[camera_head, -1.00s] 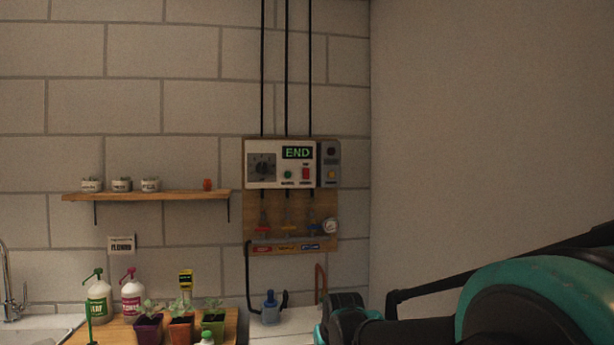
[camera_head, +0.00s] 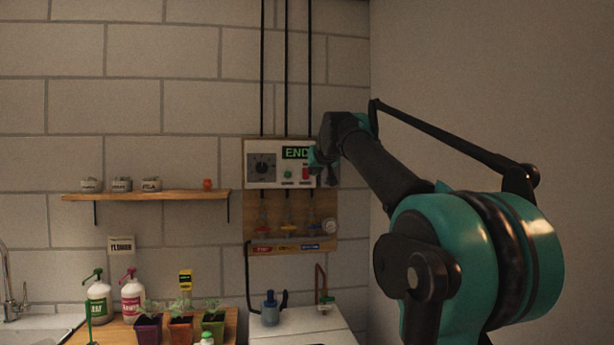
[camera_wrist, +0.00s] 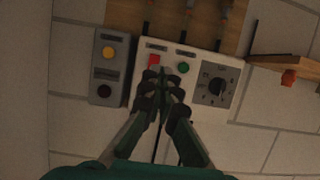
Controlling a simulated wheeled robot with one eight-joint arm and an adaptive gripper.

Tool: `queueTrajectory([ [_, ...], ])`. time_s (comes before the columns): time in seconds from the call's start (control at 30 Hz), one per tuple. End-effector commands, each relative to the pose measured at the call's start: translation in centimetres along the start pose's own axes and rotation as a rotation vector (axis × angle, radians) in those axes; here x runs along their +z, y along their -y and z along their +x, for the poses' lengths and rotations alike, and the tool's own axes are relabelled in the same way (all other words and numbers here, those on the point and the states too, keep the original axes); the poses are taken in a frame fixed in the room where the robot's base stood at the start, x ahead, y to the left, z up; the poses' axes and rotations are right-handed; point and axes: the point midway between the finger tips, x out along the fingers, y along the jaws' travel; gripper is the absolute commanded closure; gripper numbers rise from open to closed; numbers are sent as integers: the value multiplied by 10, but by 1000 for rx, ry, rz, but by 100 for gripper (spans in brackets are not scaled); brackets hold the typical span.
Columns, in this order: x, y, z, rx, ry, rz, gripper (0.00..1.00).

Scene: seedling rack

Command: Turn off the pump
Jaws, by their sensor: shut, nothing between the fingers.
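The white control panel (camera_head: 270,180) is fixed to a wooden board on the wall. Its green display (camera_head: 294,152) reads "END", with its right edge partly covered. A red switch (camera_head: 306,173) and a green button (camera_head: 288,174) sit below it. In the wrist view, the panel (camera_wrist: 205,112) appears upside down with the red switch (camera_wrist: 153,61), green button (camera_wrist: 183,68) and dark dial (camera_wrist: 217,87). My gripper (camera_wrist: 161,88) is shut and empty in front of the panel, its tips close to the red switch. I cannot tell whether they touch. Labels are too small to read.
A grey box (camera_wrist: 106,78) with yellow and dark buttons adjoins the panel. Black pipes run up the wall, and coloured valves (camera_head: 286,226) sit below. A shelf (camera_head: 150,197) with pots is to the left. Bottles and seedlings stand lower left; a blue bottle-like object (camera_head: 270,308) stands on the counter.

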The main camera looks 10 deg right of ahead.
Motion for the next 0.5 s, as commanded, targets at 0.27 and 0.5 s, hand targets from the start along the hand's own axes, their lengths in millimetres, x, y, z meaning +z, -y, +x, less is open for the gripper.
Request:
queueTrajectory([
  [0.27,-26,-2,-8,7,-37,0,100],
  [0.5,-26,-2,-8,6,-36,0,100],
])
